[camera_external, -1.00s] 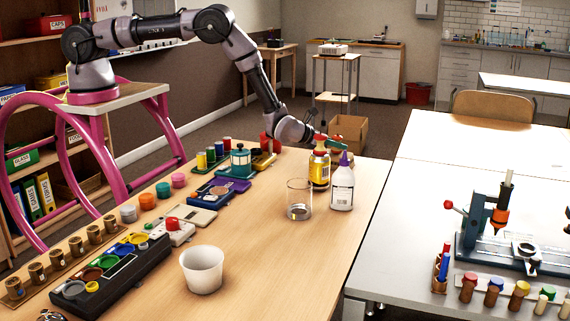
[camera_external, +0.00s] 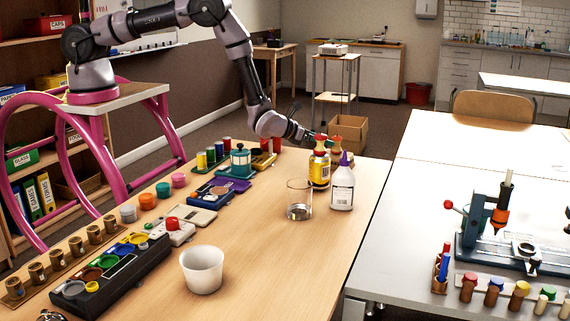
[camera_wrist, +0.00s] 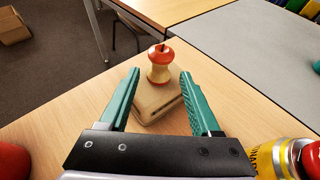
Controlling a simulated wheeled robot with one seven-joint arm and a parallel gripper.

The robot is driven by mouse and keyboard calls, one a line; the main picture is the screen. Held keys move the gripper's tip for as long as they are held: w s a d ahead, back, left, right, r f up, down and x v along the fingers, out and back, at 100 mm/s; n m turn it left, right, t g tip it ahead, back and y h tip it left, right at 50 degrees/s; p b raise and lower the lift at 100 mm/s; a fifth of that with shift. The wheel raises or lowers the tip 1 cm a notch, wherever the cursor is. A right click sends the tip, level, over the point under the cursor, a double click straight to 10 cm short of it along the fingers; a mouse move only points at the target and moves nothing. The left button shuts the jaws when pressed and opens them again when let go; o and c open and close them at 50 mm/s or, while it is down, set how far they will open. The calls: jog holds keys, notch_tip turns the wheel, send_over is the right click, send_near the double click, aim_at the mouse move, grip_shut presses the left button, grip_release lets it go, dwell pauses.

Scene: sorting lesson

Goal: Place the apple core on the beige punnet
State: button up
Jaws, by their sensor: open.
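In the external view my gripper (camera_external: 314,138) is at the table's far end, partly hidden by bottles. A round cream tub (camera_external: 202,272), possibly the beige punnet, stands empty at the front.
A yellow bottle (camera_external: 319,170), a white bottle (camera_external: 342,186) and a clear beaker (camera_external: 299,200) stand close in front of my gripper. Paint trays (camera_external: 110,262) and jars line the left edge.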

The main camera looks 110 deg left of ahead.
jog(key=s+d+r+n+g+y, duration=0.15)
jog(key=s+r+n, duration=0.35)
jog(key=r, duration=0.8)
jog(key=s+d+r+n+g, duration=0.2)
jog(key=s+d+r+n, duration=0.3)
jog(key=r, duration=0.8)
jog(key=s+r+n+g+y, duration=0.1)
jog(key=s+r+n+g, duration=0.15)
jog(key=s+r, duration=0.7)
jog(key=s+d+r+n+t+h, duration=0.1)
jog(key=s+d+r+n+h, duration=0.4)
jog(key=s+d, duration=0.6)
jog(key=s+d+r+n+t+h, duration=0.2)
jog(key=s+d+r+n+h, duration=0.3)
jog(key=s+d+r, duration=0.3)
jog(key=s+d, duration=0.4)
jog(key=s, duration=0.2)
jog(key=shift+r+t, duration=0.3)
